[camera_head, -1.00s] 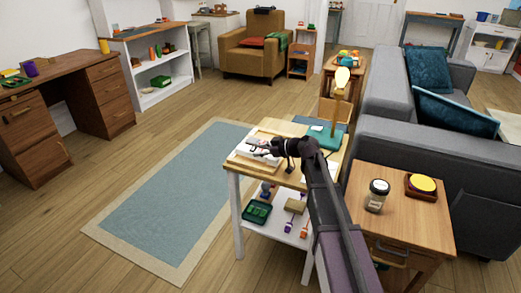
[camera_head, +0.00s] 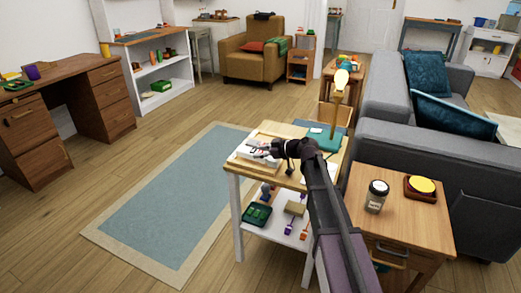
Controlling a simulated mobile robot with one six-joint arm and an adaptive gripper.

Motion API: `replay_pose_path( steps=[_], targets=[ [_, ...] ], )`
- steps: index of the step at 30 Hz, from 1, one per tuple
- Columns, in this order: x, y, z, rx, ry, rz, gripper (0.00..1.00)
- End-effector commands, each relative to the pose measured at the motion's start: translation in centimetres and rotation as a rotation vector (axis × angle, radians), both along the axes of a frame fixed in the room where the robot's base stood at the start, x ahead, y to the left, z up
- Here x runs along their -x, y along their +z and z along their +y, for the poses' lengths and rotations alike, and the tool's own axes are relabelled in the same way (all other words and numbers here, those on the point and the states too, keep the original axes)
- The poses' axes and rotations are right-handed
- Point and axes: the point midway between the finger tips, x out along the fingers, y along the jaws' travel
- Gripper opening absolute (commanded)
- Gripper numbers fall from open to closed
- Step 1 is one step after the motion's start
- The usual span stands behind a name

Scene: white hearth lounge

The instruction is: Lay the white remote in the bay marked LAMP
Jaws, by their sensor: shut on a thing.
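My gripper (camera_head: 262,150) is over the left part of a small white-legged table with a pale wood top (camera_head: 291,181). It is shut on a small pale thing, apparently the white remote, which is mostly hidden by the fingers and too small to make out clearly. Just under and around it is a low tray with a light wooden rim (camera_head: 280,127) and white parts inside. The bay marks, LAMP among them, cannot be read at this size. I cannot tell whether the held thing touches the tray.
The lower shelf holds a dark green tray (camera_head: 257,214) and small items. A side table (camera_head: 405,220) with a jar (camera_head: 376,195) is right, beside the grey sofa (camera_head: 425,150).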

Motion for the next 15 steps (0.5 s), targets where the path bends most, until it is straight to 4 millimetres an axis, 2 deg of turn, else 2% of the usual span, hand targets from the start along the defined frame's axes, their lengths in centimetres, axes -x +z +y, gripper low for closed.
replay_pose_path(
  steps=[1,2,3,5,15],
  targets=[
    [1.76,-1.32,-0.12,0.011,0.008,0.044,0.07],
    [1.75,-1.33,-0.11,0.011,0.008,0.044,0.68],
    [1.74,-1.33,-0.12,0.011,0.008,0.044,0.8],
    [1.73,-1.33,-0.12,0.01,0.009,0.045,0.98],
    [1.71,-1.33,-0.12,0.01,0.009,0.045,0.99]
  ],
)
